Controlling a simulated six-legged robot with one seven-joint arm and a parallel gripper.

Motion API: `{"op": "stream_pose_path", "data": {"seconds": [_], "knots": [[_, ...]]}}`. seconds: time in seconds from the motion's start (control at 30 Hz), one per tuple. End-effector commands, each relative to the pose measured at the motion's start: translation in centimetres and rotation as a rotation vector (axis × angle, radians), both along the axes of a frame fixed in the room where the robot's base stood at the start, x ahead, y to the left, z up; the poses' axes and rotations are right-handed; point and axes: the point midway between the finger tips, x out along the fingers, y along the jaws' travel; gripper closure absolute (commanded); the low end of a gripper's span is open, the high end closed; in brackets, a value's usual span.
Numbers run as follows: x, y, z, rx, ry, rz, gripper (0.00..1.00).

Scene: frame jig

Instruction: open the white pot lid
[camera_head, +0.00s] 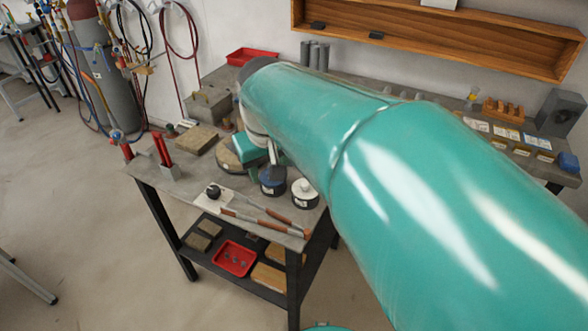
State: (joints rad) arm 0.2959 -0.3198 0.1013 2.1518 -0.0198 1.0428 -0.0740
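A small white pot (304,194) stands on the grey workbench near its front right, beside my arm. Its white lid (300,184) appears to be on it, with a small dark knob on top. A dark blue pot (272,182) with a pale top stands just left of it. My teal arm crosses the view from the lower right. My gripper (273,158) is at its far end, above and behind the dark blue pot, left of the white pot and apart from it. The fingers are small and partly hidden, so their opening is unclear.
Two orange-handled tools (262,219) lie along the bench's front edge, near a white plate with a black knob (213,192). A red-handled holder (167,165) stands at the left. Wooden blocks (196,139) lie behind. My arm hides much of the bench's right side.

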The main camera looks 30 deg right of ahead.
Motion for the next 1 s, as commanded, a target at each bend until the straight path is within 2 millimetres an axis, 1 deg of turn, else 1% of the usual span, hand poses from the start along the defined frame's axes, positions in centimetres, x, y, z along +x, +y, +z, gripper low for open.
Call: {"op": "stream_pose_path", "data": {"seconds": [0.03,0.1,0.17,0.3,0.4,0.5,0.6,0.67,0.77,0.87,1.0], "knots": [[1.3,-1.6,-0.4,0.006,0.035,-0.023,0.55],[2.9,-3.6,-0.9,0.014,0.076,-0.042,0.55],[4.2,-5.5,-1.4,0.024,0.108,-0.061,0.55],[6.7,-10.1,-3.0,0.062,0.178,-0.1,0.55],[7.9,-12.8,-4.2,0.09,0.214,-0.122,0.55],[8.4,-14.6,-5.0,0.11,0.236,-0.135,0.55],[8.7,-15.3,-5.4,0.118,0.243,-0.139,0.55],[8.7,-15.4,-5.7,0.119,0.245,-0.139,0.55],[8.7,-15.4,-6.6,0.119,0.246,-0.14,0.55],[8.6,-15.4,-8.2,0.12,0.247,-0.14,0.55],[8.6,-15.3,-10.9,0.119,0.248,-0.139,0.55]]}}
